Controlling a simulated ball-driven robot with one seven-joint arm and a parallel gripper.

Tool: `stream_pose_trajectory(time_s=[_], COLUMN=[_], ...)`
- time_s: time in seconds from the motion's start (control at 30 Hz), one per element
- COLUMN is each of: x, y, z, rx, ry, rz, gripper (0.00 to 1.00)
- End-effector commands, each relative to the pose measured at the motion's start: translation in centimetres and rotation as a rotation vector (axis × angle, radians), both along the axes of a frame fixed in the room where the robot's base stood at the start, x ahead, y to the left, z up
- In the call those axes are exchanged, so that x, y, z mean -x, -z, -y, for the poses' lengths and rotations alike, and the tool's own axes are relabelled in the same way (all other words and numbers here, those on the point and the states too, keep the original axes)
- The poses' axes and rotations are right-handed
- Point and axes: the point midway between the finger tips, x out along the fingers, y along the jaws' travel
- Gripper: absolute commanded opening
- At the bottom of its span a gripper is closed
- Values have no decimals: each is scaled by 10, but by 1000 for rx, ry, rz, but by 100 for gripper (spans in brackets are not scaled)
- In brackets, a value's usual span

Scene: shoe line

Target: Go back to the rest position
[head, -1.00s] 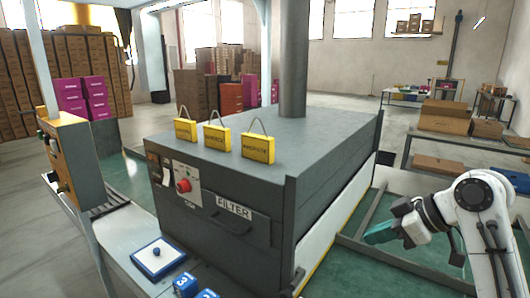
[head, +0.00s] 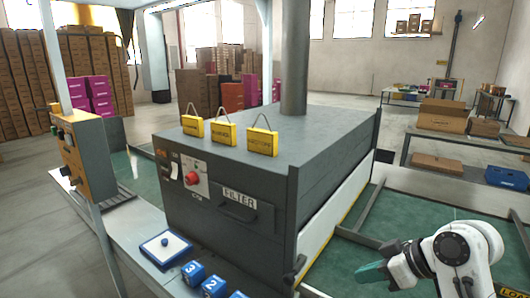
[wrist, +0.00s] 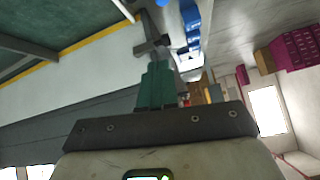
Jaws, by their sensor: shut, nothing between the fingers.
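My gripper (head: 366,273) shows at the lower right of the head view, on my white arm, with teal fingers pointing left. In the wrist view its teal fingers (wrist: 157,84) lie together at the middle, with nothing between them. In the head view it is to the right of the grey filter machine (head: 236,239) and apart from it, over the green floor area.
Three yellow tags (head: 227,134) stand on the machine's top. An orange control box (head: 88,150) stands left. A table with cartons (head: 440,162) is behind right.

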Motion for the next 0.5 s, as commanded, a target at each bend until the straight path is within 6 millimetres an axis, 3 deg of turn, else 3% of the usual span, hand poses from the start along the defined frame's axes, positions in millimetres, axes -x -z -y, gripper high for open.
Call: stream_pose_trajectory(time_s=[0.17,0.27,0.5], x=[32,62,159], y=[53,92,176], z=[-11,-16,-11], rx=[-15,-14,49], ry=[92,172,390], rz=[-86,-158,-342], gripper=[0,0,0])
